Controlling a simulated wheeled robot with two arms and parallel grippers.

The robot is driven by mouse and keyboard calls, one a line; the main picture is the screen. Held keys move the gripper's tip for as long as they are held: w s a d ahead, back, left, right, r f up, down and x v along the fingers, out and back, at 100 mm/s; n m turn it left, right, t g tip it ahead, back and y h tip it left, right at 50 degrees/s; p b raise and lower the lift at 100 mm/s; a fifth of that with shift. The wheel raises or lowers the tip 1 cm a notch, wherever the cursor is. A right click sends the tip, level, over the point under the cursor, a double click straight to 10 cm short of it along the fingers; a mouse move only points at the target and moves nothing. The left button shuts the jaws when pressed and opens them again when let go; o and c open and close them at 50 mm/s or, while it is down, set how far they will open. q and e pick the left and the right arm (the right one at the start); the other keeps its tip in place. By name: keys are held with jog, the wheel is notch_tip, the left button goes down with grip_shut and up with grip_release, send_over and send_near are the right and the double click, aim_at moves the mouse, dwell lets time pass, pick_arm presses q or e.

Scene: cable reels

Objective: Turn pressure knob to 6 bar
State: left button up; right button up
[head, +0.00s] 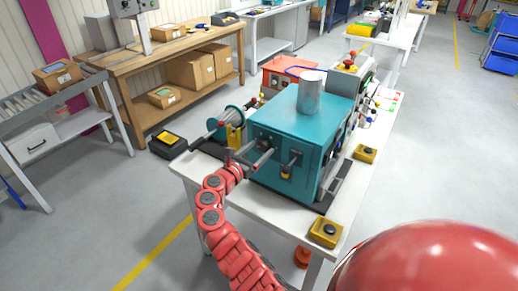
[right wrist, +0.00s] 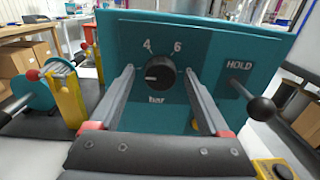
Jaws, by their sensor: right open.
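The black pressure knob (right wrist: 160,73) sits on the teal front panel of the machine, between the numbers 4 and 6 and above the word "bar". Its white mark points to the left, below the 4. My right gripper (right wrist: 159,69) is open, with one finger to each side of the knob in the right wrist view. I cannot tell whether the fingertips touch the panel. In the head view my right gripper (head: 262,151) is at the front of the teal machine (head: 292,125), and the knob is not clear there. My left gripper is not in view.
A black ball-ended lever (right wrist: 259,106) marked HOLD sticks out right of the knob. A teal reel (right wrist: 36,88) and a yellow post (right wrist: 68,97) stand to the left. A yellow button box (head: 325,232) sits at the near corner of the white table (head: 262,213).

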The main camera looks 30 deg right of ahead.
jog(key=shift+d, duration=0.1)
grip_shut()
dwell(0.4)
jog(key=shift+f, duration=0.1)
jog(key=m+b, duration=0.3)
jog(key=m, duration=0.1)
jog(key=shift+f, duration=0.1)
jog(key=m+b, duration=0.3)
jog(key=m, duration=0.1)
jog(key=shift+b, duration=0.3)
jog(key=m+b, duration=0.6)
jog(key=b, duration=0.1)
jog(key=m+b, duration=0.6)
jog(key=shift+s+d+f+t+y+b, duration=0.1)
jog(key=shift+t+y+b, duration=0.2)
jog(key=shift+y+b, duration=0.1)
jog(key=shift+r+m+b, duration=0.2)
jog(key=shift+m+b, duration=1.15)
jog(key=shift+m, duration=0.25)
